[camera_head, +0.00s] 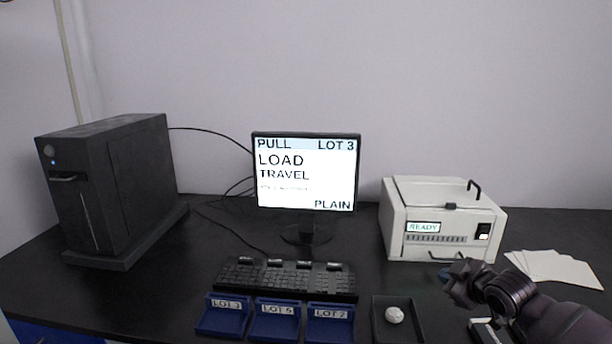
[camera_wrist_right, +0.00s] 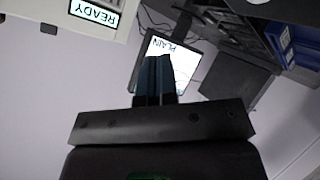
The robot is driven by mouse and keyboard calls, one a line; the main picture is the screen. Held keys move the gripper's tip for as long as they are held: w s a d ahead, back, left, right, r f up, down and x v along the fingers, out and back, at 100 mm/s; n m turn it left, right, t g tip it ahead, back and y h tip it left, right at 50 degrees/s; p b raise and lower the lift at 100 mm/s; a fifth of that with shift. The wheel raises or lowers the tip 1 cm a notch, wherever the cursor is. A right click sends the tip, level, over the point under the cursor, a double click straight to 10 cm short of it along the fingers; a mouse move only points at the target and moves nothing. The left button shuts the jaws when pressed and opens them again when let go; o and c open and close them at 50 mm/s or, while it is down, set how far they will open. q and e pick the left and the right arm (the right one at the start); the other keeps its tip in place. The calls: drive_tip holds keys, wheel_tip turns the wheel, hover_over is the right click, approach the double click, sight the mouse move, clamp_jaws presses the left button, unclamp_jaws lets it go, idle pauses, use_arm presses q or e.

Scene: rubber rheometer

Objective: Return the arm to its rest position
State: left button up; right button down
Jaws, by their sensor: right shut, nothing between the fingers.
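My right gripper (camera_head: 459,283) is at the right of the desk, in front of the white rheometer and above the table. In the right wrist view its two fingers (camera_wrist_right: 155,77) are together with nothing between them. The fingers point toward the monitor (camera_wrist_right: 168,52) in that view. The arm comes in from the lower right corner of the head view. My left gripper does not show.
The white rheometer (camera_head: 440,247) reads READY. The monitor (camera_head: 306,188) reads LOAD TRAVEL. A black tray (camera_head: 410,333) holds a white lump (camera_head: 394,315). Blue lot bins (camera_head: 277,323), a keyboard (camera_head: 285,280), white sheets (camera_head: 560,268) and a black tower (camera_head: 110,190) share the desk.

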drive_tip(key=s+a+f+m+t, duration=0.2)
drive_tip(key=s+a+f+m, duration=0.3)
drive_tip(key=s+f, duration=0.6)
drive_tip(key=s+f+m+g+h, duration=0.1)
drive_tip(key=s+f, duration=0.3)
drive_tip(key=s, duration=0.5)
drive_tip(key=s+f+m+g+h, duration=0.1)
drive_tip(key=s+f+m, duration=0.1)
drive_tip(key=s, duration=0.7)
drive_tip(key=s+f+m+g+h, duration=0.1)
drive_tip(key=s+f, duration=0.4)
drive_tip(key=s, duration=0.4)
drive_tip(key=shift+f+h, duration=0.3)
